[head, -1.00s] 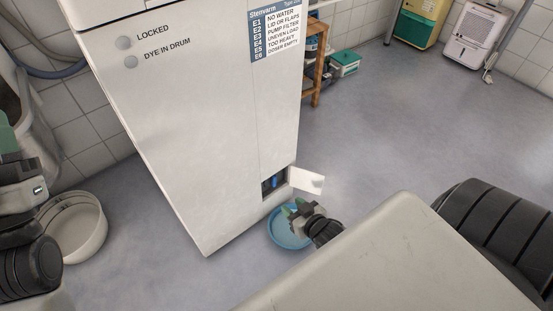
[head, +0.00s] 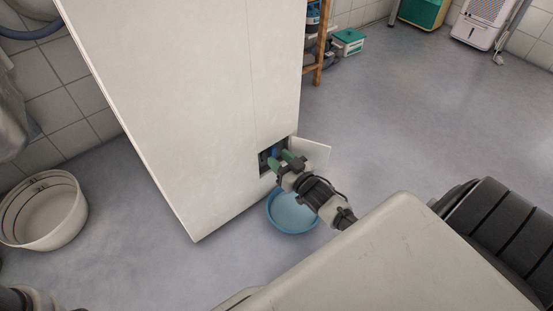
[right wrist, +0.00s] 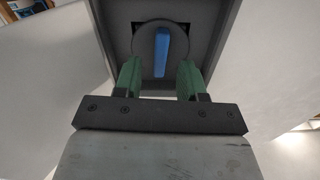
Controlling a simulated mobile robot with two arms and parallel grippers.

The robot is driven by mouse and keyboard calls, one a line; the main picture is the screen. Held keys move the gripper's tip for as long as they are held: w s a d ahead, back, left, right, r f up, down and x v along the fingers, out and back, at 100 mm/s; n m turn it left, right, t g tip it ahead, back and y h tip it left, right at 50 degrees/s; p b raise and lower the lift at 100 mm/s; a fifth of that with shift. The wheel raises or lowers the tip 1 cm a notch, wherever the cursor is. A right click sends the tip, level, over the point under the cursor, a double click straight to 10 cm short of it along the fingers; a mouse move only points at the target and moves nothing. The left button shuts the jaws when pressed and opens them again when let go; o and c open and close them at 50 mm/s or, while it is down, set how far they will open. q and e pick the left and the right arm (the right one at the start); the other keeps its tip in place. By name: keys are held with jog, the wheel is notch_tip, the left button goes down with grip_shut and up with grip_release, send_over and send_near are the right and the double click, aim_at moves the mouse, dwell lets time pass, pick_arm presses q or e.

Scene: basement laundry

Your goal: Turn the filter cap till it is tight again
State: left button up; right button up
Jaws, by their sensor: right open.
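The filter cap (right wrist: 148,52) is a dark round disc with a blue grip bar (right wrist: 161,52), set inside a recess low on the white washing machine (head: 200,100). The bar stands about upright in the right wrist view. My right gripper (right wrist: 160,72) is open, its green fingers pointing at the cap, one to each side of the bar and apart from it. In the head view my right gripper (head: 281,161) is at the recess opening, and only a bit of blue shows there. At the lower left, part of my left arm shows, but its gripper is out of view.
The small flap door (head: 312,154) stands open to the right of the recess. A blue basin (head: 292,216) is on the floor below it. A white tub (head: 45,215) stands at the left.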

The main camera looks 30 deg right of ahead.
jog(key=shift+w, duration=0.95)
jog(key=shift+c, duration=0.3)
grip_shut()
